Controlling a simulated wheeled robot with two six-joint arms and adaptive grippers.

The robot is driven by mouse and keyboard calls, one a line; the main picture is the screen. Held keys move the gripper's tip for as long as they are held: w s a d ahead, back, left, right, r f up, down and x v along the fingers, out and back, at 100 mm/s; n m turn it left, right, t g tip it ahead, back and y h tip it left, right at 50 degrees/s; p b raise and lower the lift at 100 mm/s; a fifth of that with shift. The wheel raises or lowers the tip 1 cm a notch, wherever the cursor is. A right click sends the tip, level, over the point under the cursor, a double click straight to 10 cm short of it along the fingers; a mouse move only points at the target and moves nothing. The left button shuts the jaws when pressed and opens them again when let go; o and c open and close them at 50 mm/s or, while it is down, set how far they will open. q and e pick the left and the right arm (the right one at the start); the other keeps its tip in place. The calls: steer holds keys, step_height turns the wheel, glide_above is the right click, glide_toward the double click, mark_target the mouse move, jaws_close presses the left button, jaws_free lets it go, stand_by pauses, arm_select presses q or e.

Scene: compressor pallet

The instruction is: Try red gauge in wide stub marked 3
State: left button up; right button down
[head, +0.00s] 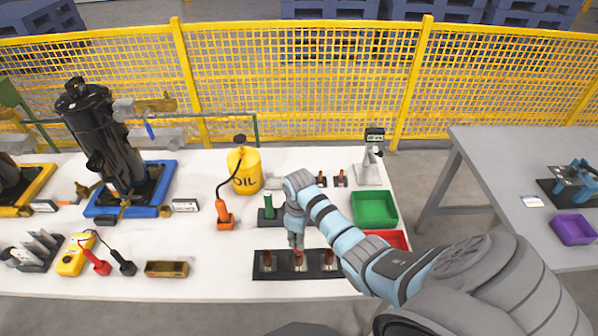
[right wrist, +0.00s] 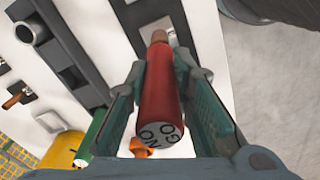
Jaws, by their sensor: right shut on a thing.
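My right gripper (head: 296,244) is over the dark rack (head: 313,273) at the table's front, above its middle stub (head: 298,262). In the right wrist view the gripper (right wrist: 150,95) is shut on the red gauge (right wrist: 161,90), whose end face reads NO GO. A left stub (head: 266,261) and a right stub (head: 328,261) stand apart in the rack. The number 3 is not readable. My left gripper is out of view.
Behind the rack are a green gauge (head: 268,200) in a dark holder and a yellow oil can (head: 245,171). A green bin (head: 374,209) and a red bin (head: 398,239) are at the right, partly behind my arm.

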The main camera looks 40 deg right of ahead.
stand_by(0.4)
steer(key=shift+r, duration=1.5)
steer(key=shift+f, duration=0.1)
steer(key=shift+f+b, duration=0.5)
steer(key=shift+f, duration=0.45)
steer(key=shift+r+p, duration=0.15)
steer(key=shift+p, duration=0.35)
steer(key=shift+f+b, duration=0.3)
steer(key=shift+f, duration=0.3)
